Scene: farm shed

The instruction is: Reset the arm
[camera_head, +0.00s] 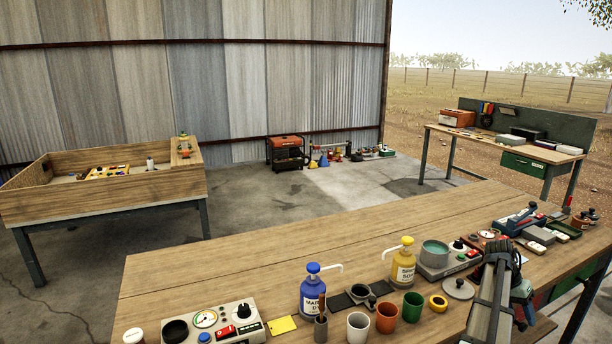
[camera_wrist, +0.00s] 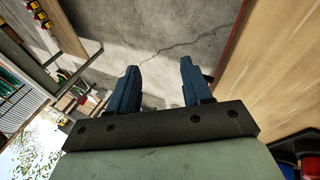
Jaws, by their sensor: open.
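My gripper (camera_wrist: 158,66) shows in the wrist view with two dark blue fingers spread apart. It is open and nothing is between the fingers. Beyond them is bare grey concrete floor (camera_wrist: 180,25). In the head view my grey arm (camera_head: 490,295) rises at the lower right, over the right part of the near workbench (camera_head: 235,270). I cannot make out the fingertips clearly in that view.
The near bench holds a blue pump bottle (camera_head: 312,293), a yellow pump bottle (camera_head: 403,266), several cups and a control box (camera_head: 213,325). A wooden sand-table (camera_head: 105,198) stands left; another bench (camera_head: 500,146) stands back right. Open floor lies between.

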